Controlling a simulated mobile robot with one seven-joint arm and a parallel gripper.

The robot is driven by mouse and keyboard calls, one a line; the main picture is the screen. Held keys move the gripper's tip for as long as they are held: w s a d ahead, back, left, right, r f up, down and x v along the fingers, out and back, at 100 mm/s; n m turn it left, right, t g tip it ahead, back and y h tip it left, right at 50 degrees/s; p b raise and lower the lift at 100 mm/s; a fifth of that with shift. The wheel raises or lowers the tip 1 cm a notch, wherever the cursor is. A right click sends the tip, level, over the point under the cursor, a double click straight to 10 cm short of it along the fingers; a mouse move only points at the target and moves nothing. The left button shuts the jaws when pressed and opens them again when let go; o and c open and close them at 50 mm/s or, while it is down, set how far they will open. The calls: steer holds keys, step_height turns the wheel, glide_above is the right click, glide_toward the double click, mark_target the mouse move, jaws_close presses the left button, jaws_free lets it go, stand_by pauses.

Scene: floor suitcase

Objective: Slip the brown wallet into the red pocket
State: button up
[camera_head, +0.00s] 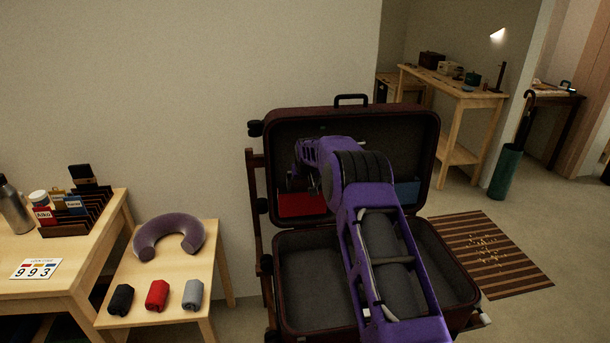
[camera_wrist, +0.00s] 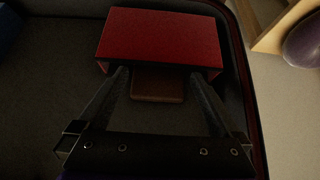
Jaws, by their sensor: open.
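The red pocket (camera_head: 302,206) is on the inside of the suitcase's raised lid, at its left, and it also shows in the wrist view (camera_wrist: 160,36). The brown wallet (camera_wrist: 157,88) is at the pocket's near edge in the wrist view. Its near part sticks out, and its far part is hidden by the pocket. My gripper (camera_wrist: 158,76) is open, with one finger on each side of the wallet and the fingertips close to the pocket's edge. I see a gap between each finger and the wallet. My arm hides the wallet in the head view.
The suitcase (camera_head: 300,240) stands open, with a blue pocket (camera_head: 408,193) at the lid's right. A small table (camera_head: 175,262) on the left holds a purple neck pillow (camera_head: 150,236) and three rolled items. A striped mat (camera_head: 490,255) lies on the floor at right.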

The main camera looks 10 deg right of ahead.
steer(key=p+v, duration=0.1)
steer(key=v, duration=1.6)
